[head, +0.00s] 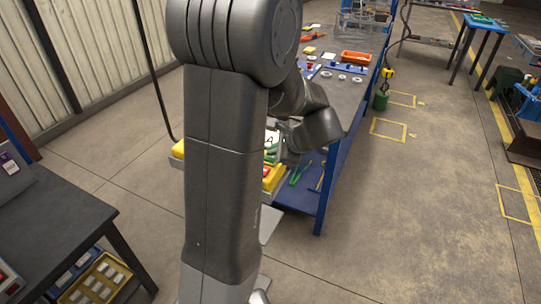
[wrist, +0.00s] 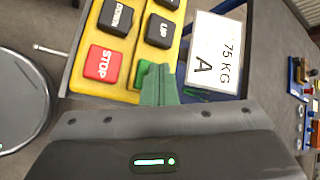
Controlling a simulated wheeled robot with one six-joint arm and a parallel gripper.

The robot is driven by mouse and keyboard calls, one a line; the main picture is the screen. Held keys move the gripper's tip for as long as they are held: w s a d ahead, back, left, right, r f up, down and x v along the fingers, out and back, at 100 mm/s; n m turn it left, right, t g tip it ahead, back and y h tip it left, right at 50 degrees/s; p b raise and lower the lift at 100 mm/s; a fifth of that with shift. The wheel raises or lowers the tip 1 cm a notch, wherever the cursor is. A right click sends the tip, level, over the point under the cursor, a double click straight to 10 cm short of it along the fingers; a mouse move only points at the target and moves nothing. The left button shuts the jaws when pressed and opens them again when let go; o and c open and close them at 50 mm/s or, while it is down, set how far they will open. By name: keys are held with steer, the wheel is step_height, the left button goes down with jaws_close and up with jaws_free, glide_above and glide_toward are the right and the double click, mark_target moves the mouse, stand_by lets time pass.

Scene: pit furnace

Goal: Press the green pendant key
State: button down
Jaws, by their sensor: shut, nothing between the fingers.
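A yellow pendant (wrist: 83,72) fills the upper left of the wrist view. It carries a red STOP key (wrist: 103,63), black DOWN (wrist: 116,17) and UP (wrist: 159,31) keys, and a green key (wrist: 141,73) below UP. My gripper (wrist: 158,70) is shut and empty, its dull green fingers lying over the right part of the green key. I cannot tell whether the fingertips touch the key or hover above it. In the head view, my arm hides most of the pendant and the fingers; yellow parts (head: 272,178) show beside the arm.
A white card reading 75 KG A (wrist: 214,52) stands right of the pendant. A blue-framed workbench (head: 345,125) with small parts is behind my arm. A dark table (head: 55,215) stands at left. Floor on the right is largely clear; a green weight (head: 381,101) hangs or stands there.

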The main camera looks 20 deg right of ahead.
mark_target(274, 158)
steer(key=shift+r, duration=0.1)
steer(key=shift+r+p, duration=0.7)
steer(key=shift+r, duration=0.05)
step_height(274, 158, up, 5)
steer(key=p, duration=0.4)
